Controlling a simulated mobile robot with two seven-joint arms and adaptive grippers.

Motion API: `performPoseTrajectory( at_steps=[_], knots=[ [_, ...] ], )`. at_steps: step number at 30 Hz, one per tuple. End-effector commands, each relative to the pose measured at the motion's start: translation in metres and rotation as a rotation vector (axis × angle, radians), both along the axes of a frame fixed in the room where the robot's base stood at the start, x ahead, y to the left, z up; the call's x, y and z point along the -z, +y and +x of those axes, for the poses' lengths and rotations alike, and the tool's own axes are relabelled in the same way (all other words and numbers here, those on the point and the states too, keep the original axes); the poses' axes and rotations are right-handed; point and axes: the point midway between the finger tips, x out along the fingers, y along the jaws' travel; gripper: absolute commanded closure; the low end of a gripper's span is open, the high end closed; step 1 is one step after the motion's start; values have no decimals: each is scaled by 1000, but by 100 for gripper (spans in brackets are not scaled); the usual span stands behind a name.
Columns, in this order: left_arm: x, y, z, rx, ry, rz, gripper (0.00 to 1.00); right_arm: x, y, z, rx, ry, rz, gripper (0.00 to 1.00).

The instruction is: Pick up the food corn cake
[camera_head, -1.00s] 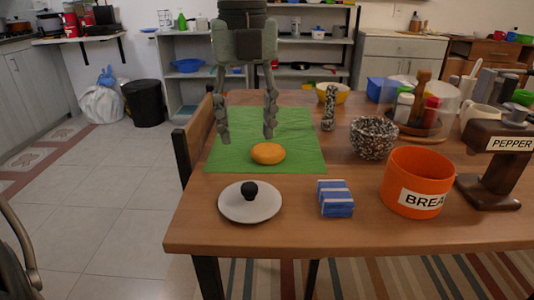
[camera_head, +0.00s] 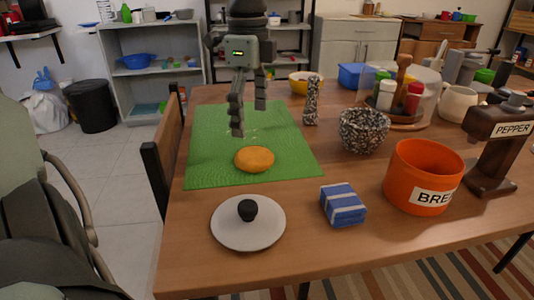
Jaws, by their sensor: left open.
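The corn cake (camera_head: 254,159) is a round, flat, orange-yellow disc. It lies on the front part of a green mat (camera_head: 215,170) on the wooden table. My left gripper (camera_head: 249,118) hangs over the mat with its fingers pointing down. It is open and empty, a little behind and above the cake, and does not appear to touch it. Its two fingers show one nearer and one farther. My right gripper is not in the view.
A white lid with a black knob (camera_head: 247,222) and a blue-striped packet (camera_head: 342,205) lie in front. To the right are an orange bin (camera_head: 422,178), a speckled bowl (camera_head: 364,130), a speckled shaker (camera_head: 311,101) and a pepper dispenser (camera_head: 495,145). A chair (camera_head: 162,160) stands at the left edge.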

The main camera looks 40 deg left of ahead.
Motion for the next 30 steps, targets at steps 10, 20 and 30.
performPoseTrajectory(
  at_steps=[10, 20, 30],
  knots=[
    [30, 3, -1, -31, 3, -1, 8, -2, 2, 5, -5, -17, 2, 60],
    [74, 4, -1, -31, 3, 0, 8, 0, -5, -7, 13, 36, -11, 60],
    [80, 4, 0, -31, -1, 0, 12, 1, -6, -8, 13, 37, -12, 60]
  ],
)
